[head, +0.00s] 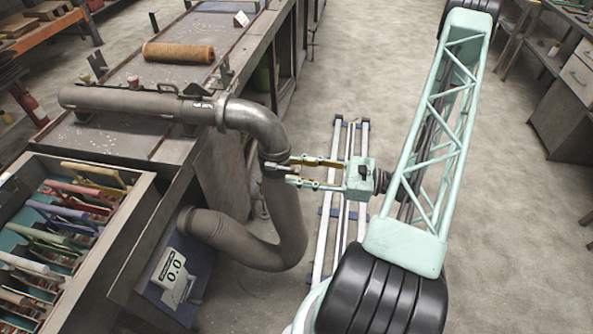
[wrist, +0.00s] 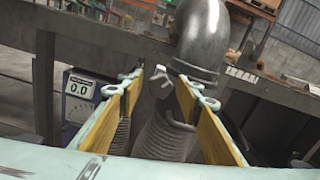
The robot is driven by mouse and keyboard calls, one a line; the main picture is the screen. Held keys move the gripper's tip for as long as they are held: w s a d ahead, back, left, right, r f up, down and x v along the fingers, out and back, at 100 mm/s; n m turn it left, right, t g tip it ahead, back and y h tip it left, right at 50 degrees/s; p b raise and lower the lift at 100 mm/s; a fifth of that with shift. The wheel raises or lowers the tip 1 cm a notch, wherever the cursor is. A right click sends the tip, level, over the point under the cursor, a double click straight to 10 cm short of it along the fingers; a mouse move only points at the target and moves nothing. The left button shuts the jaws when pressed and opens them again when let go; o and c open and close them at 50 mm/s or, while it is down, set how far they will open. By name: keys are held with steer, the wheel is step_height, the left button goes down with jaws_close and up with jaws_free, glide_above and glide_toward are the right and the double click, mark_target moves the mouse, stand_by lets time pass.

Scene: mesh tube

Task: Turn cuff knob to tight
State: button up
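The cuff knob is a small silver wing-shaped piece (wrist: 160,80) at the joint between the metal elbow pipe (wrist: 203,40) and the ribbed hose (wrist: 165,138). In the head view the knob (head: 271,169) sticks out from the cuff toward my gripper. My gripper (head: 297,171) is open, its two yellow-lined fingers pointing at the cuff. In the wrist view the knob shows between the two fingertips, with gaps on both sides. I cannot tell whether the tips reach past it. Nothing is held. No tight mark is readable.
A display reading 0.0 (head: 172,270) stands low beside the hose (head: 290,225). The bench (head: 130,130) carries the long pipe and a brown roll (head: 178,53). A crate of coloured tools (head: 135,205) is at left. The floor on the right is open.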

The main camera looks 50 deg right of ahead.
steer(key=shift+c, duration=0.5)
steer(key=c, duration=0.8)
steer(key=shift+m, duration=0.4)
steer(key=m+p, duration=0.3)
steer(key=m, duration=0.2)
steer(key=shift+a+r, duration=0.1)
steer(key=m+p, duration=0.2)
steer(key=m, duration=0.4)
steer(key=shift+m, duration=0.3)
steer(key=m+p, duration=0.2)
steer(key=m, duration=0.4)
steer(key=shift+a+r+m+p, duration=0.1)
steer(key=shift+m+p, duration=0.2)
steer(key=shift+m, duration=0.1)
steer(key=m+p, duration=0.1)
steer(key=m, duration=0.5)
steer(key=shift+p, duration=0.3)
steer(key=shift+m, duration=0.4)
